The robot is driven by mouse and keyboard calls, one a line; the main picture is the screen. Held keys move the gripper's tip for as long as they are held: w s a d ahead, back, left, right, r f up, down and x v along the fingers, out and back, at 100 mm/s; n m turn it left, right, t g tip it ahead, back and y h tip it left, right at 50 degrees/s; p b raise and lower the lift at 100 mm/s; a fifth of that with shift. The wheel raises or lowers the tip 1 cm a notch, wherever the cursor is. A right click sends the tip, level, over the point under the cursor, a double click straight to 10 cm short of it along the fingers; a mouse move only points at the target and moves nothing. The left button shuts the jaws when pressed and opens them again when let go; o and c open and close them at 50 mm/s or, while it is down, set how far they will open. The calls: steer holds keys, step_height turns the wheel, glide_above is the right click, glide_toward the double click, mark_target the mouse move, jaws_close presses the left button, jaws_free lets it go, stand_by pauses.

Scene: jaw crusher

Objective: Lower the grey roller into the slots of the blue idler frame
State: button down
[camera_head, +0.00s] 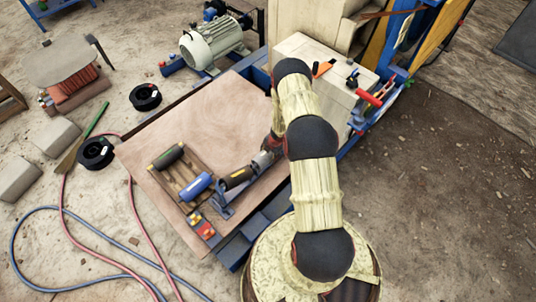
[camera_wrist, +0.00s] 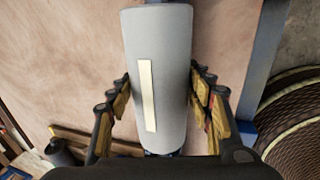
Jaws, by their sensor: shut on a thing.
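The grey roller (camera_wrist: 172,85), with a cream label strip along it, fills the middle of the wrist view. My gripper (camera_wrist: 161,88) is shut on it, one finger on each side. The roller is held lengthwise over the wooden board; its height cannot be told. The blue idler frame (camera_head: 222,207) stands at the front edge of the board in the head view, partly hidden. A small blue piece shows under the roller's near end in the wrist view; I cannot tell whether it is the frame. My arm partly covers the gripper area in the head view.
A wooden tray with a dark roller (camera_head: 168,157) and a blue roller (camera_head: 197,187) lies left on the board (camera_head: 215,115). A red-and-yellow item (camera_head: 203,228) is at the front edge. The board's upper part is clear.

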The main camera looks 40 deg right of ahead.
steer(key=shift+b+x, duration=0.6)
steer(key=shift+x, duration=0.3)
steer(key=c, duration=1.2)
jaws_free()
steer(key=shift+s+d, duration=0.1)
steer(key=o, duration=0.5)
steer(key=shift+s+f, duration=0.1)
steer(key=shift+c, duration=0.2)
steer(key=v, duration=1.2)
